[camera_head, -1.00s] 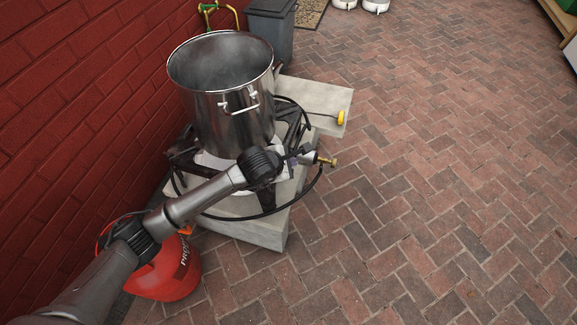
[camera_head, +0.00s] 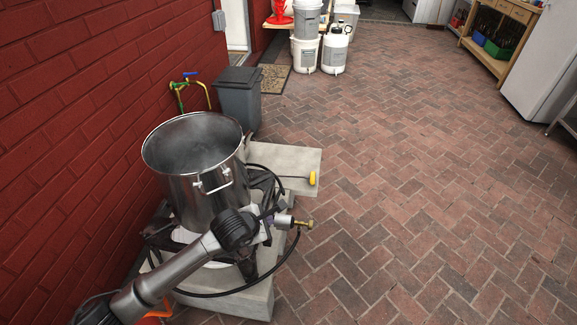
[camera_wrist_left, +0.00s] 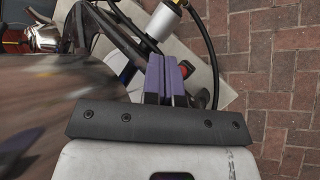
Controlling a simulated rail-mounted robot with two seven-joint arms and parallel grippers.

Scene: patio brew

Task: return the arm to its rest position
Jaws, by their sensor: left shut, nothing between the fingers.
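My left arm comes in from the lower left in the head view. Its gripper (camera_head: 277,209) is beside the burner stand, in front of and below the pot's right side, and is partly hard to make out. In the left wrist view the purple fingers (camera_wrist_left: 165,64) are together and empty. The large steel pot (camera_head: 202,185) stands upright on the dark burner stand. The brass fitting (camera_head: 305,224) on the burner is just right of my gripper. My right gripper is not in view.
A black hose (camera_head: 283,262) loops around the burner's right side. Concrete slabs (camera_head: 300,158) lie under and behind it. A red brick wall (camera_head: 75,130) bounds the left. A grey bin (camera_head: 238,100) stands behind. The brick paving (camera_head: 420,200) at right is clear.

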